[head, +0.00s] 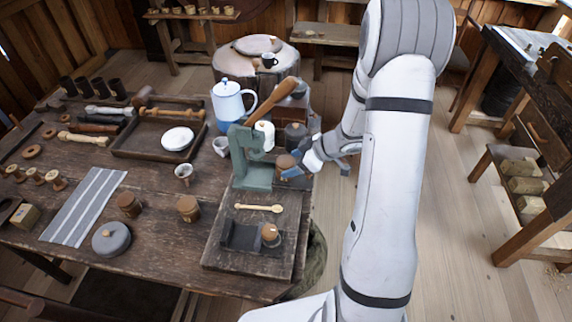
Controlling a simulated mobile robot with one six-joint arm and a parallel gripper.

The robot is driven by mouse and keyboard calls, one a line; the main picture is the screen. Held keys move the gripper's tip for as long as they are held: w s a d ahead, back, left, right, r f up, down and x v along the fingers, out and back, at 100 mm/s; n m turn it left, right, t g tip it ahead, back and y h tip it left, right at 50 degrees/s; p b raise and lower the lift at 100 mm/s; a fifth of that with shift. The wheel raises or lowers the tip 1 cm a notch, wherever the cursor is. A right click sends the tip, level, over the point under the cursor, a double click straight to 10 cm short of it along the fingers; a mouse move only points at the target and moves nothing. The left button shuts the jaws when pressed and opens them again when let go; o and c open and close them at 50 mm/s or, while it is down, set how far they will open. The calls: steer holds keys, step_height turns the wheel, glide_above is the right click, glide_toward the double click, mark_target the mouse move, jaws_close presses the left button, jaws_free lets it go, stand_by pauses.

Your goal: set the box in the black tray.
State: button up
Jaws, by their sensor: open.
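A small black tray (240,238) lies on the wooden board at the table's front right corner. A round brown-topped piece (270,234) stands at its right end; I cannot tell whether it is in the tray or beside it. My gripper (318,172) is open at the table's right edge, beside the green press. A small round brown lidded box (285,162) stands close by its left finger, partly hidden; I cannot tell if they touch. Two similar brown round boxes stand at the table's front, one left (128,204) and one right (188,208). Which box is meant is unclear.
The green press (245,160) with its wooden handle stands between my gripper and the table's middle. A wooden spoon (259,208) lies on the board (225,262) behind the black tray. A blue-white pot (228,102) and a larger wooden tray (128,152) stand farther back.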

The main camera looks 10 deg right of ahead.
steer(key=s+d+r+m+t+h, duration=0.2)
steer(key=d+r+m+h, duration=0.25)
steer(key=r, duration=0.55)
steer(key=s+d+r+m+t+h, duration=0.15)
steer(key=d+r+m+h, duration=0.35)
steer(key=r, duration=0.6)
steer(key=s+a+m+g+y, duration=0.1)
steer(key=s+a+g, duration=0.1)
steer(key=s+a, duration=0.4)
steer(key=s+a+g+y, duration=0.1)
steer(key=s+a+g, duration=0.2)
steer(key=s, duration=1.1)
steer(key=a, duration=0.2)
steer(key=shift+a+m+p, duration=0.35)
steer(key=shift+a+p, duration=0.05)
steer(key=shift+g, duration=0.25)
